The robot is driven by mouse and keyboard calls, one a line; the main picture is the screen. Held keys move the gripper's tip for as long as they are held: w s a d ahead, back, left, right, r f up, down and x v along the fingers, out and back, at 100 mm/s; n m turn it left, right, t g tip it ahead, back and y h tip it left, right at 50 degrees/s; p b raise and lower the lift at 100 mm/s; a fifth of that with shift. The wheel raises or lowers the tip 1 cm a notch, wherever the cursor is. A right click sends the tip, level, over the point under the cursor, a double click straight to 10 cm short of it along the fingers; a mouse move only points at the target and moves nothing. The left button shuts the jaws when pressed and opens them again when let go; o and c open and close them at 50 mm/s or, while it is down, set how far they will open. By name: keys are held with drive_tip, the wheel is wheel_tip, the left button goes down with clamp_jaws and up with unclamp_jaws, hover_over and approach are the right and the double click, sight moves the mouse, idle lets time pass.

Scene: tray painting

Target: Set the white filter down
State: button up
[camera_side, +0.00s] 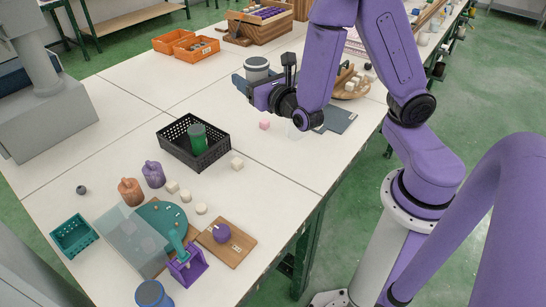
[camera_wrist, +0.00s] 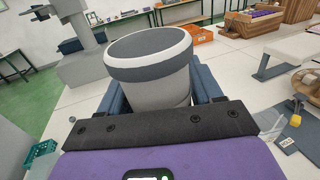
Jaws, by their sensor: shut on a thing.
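The white filter (camera_wrist: 150,78) is a cup-like piece with a pale rim and a dark grey band below it. It stands upright between the two blue fingers of my gripper (camera_wrist: 158,98), one on each side. In the side view the filter (camera_side: 257,66) shows at the end of my gripper (camera_side: 250,86), over the far half of the white table. My gripper is shut on it. The lower part of the filter is hidden by the gripper, so I cannot tell whether its base touches the table.
A black basket (camera_side: 167,142) holds a green cylinder (camera_side: 197,138). Orange crates (camera_side: 173,41) stand farther back. Jars, blocks and boards crowd the near end.

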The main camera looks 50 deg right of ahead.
sight(252, 63)
drive_tip(key=shift+r, duration=2)
drive_tip(key=s+a+r+n+y, duration=0.15)
drive_tip(key=a+n+y, duration=0.75)
drive_tip(key=a, duration=1.1)
drive_tip(key=s+a+n+g+y, duration=0.65)
drive_tip(key=s+a+y, duration=0.5)
drive_tip(key=a, duration=0.35)
drive_tip(key=shift+m+g, duration=0.35)
drive_tip(key=shift+m, duration=0.1)
drive_tip(key=shift+s+f, duration=0.2)
drive_tip(key=shift+f, duration=8.15)
drive_tip(key=shift+s+f, duration=0.15)
drive_tip(key=shift+f, duration=8.2)
drive_tip(key=shift+a+f, duration=0.1)
drive_tip(key=shift+f, duration=0.45)
drive_tip(key=o, duration=1.2)
